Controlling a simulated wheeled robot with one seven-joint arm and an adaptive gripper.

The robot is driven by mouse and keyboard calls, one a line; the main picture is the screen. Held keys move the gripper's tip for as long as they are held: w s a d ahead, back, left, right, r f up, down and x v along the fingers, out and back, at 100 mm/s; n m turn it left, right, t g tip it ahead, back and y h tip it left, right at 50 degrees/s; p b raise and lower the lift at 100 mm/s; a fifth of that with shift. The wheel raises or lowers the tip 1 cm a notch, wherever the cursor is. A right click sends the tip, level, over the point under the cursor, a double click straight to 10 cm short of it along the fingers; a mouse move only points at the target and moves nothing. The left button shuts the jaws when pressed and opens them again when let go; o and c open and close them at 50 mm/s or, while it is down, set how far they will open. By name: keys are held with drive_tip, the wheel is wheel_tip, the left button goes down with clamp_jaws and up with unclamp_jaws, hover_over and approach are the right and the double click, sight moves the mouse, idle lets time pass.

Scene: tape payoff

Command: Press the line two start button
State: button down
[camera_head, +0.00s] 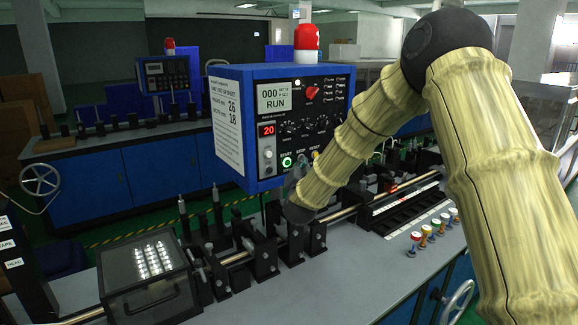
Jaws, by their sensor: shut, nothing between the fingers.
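A blue control box (228,120) stands over the near bench, its dark panel facing right of me. A green button (287,161) sits low on the panel under the label START, with STOP and RESET labels to its right. The panel's display (274,97) reads 000 and RUN; a red readout (267,129) shows 20. My gripper (298,169) is shut and empty, just below and right of the green button. It partly hides the area under STOP. I cannot tell whether it touches the panel.
A second blue machine with its own panel (165,74) stands behind at left. A paper sheet (226,122) with 26 and 18 is on the box's side. Below are rail fixtures, a clear-lidded box (150,275) and several coloured knobs (428,233).

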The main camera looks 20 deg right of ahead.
drive_tip(key=s, duration=0.1)
drive_tip(key=s+d, duration=0.1)
drive_tip(key=s, duration=0.1)
drive_tip(key=shift+s+b, duration=0.1)
drive_tip(key=shift+b, duration=0.25)
idle(0.4)
